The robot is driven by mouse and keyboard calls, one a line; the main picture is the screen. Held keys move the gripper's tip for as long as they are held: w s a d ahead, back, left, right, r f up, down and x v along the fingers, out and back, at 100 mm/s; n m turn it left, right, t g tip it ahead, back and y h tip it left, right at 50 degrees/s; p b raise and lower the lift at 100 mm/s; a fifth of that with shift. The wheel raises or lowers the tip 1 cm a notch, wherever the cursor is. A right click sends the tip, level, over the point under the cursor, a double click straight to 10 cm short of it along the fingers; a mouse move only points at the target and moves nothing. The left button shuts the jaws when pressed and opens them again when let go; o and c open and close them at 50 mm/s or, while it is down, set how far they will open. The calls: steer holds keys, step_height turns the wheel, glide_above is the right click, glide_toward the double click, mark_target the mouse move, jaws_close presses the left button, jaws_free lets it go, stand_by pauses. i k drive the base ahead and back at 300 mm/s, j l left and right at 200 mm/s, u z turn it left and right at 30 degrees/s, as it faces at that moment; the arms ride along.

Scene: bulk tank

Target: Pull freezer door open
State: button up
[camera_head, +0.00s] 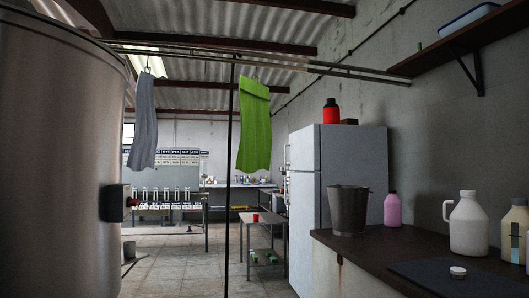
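A tall white refrigerator (352,170) stands against the right wall, beyond a dark counter. Its front faces left and shows as a narrow strip, with a short upper freezer door (304,149) above a taller lower door (303,230). A slim handle (288,157) shows at the left edge of the freezer door. The freezer door looks shut. The counter and a bucket hide part of the refrigerator's side. My gripper is not in view.
A large steel tank (55,160) fills the left. The counter (400,262) holds a dark bucket (348,209) and jugs. A low table (262,219) stands beyond. Tiled floor (170,265) is open.

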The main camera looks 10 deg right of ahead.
mark_target(303, 144)
steer(key=i, duration=2.45)
steer(key=i+z, duration=0.1)
steer(key=i, duration=2.35)
